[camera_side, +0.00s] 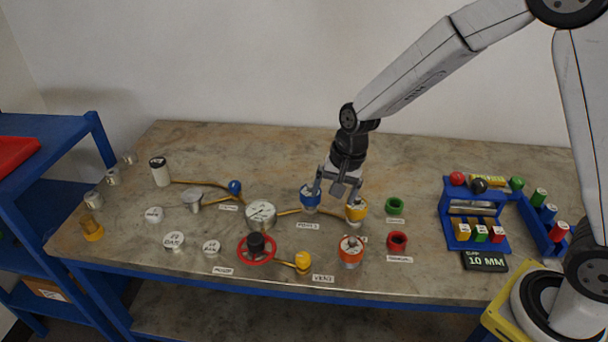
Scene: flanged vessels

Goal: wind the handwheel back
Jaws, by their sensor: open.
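The handwheel (257,249) is a red ring with a black hub, near the front edge of the bench, left of centre. My gripper (333,203) points down behind and to the right of it, well apart from it. Its fingers are spread, one by the blue-topped fitting (310,196) and one by the yellow fitting (356,210). I cannot tell whether either finger touches them. Nothing shows held between the fingers.
A round gauge (261,214) and a yellow knob (303,261) stand near the handwheel. An orange-red vessel (350,250) and red ring (397,241) are to the right. A blue rack (473,217) stands further right. Bare bench lies along the back.

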